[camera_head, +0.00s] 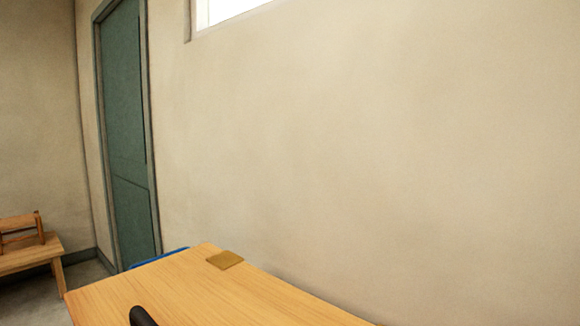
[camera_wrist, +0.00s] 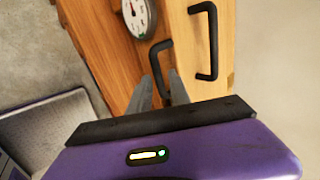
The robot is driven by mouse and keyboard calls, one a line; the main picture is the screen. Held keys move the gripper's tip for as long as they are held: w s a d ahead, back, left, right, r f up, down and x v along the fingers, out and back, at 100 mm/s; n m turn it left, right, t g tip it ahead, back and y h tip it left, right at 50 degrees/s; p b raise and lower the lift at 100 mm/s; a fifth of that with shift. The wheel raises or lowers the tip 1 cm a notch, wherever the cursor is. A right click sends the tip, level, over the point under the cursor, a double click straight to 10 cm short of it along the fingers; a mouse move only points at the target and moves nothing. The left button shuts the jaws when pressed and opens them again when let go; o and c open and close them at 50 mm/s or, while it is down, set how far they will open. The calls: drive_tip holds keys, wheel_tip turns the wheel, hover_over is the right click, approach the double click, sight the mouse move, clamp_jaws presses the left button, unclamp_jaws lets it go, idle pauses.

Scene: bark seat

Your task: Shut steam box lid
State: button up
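In the wrist view the orange-brown wooden front (camera_wrist: 98,30), likely the steam box, carries a round white gauge (camera_wrist: 138,17). A lighter wooden panel (camera_wrist: 184,45) beside it bears a large black handle (camera_wrist: 207,42). A smaller black handle (camera_wrist: 158,52) sits near the seam. My gripper (camera_wrist: 161,76) has its two grey fingers apart, with part of the smaller handle showing between them; I cannot tell whether they touch it. In the head view a light wooden top (camera_head: 170,285) shows a dark handle-like piece (camera_head: 142,316) at the lower edge. How far the lid is open is unclear.
A plain wall fills the right. A green door (camera_head: 125,140) and a low wooden bench (camera_head: 30,254) stand at left, with grey floor between.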

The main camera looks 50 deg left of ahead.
drive_tip(key=p+v, duration=0.1)
drive_tip(key=v, duration=0.3)
drive_tip(key=shift+s+r+p, duration=0.25)
drive_tip(key=shift+r+p, duration=0.05)
drive_tip(key=shift+p, duration=0.1)
idle(0.9)
